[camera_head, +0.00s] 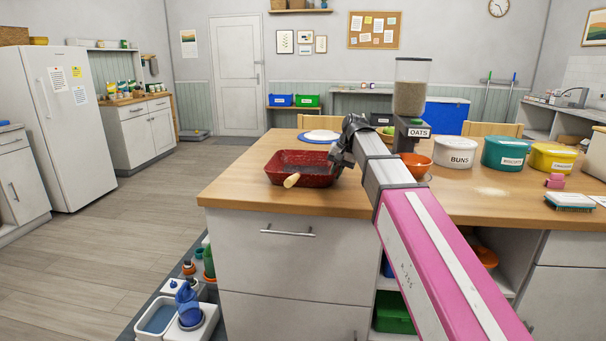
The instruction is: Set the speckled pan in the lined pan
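A red speckled pan (277,172) sits on the wooden counter near its left front corner. Its inside looks dark and greyish, and a short pale wooden piece (291,181) sticks out over its front rim. My gripper (341,160) is at the right side of this pan, pointing down. Whether it touches the rim, and whether its fingers are open or shut, I cannot tell, as the arm hides much of it. I cannot make out a second pan on the counter that is clearly the lined one.
A blue-rimmed plate (305,140) with a white round item lies behind the pan. An oats dispenser (411,95), an orange bowl (415,163) and a buns tub (455,153) stand to the right. White trays (158,318) with bottles are on the floor at the lower left.

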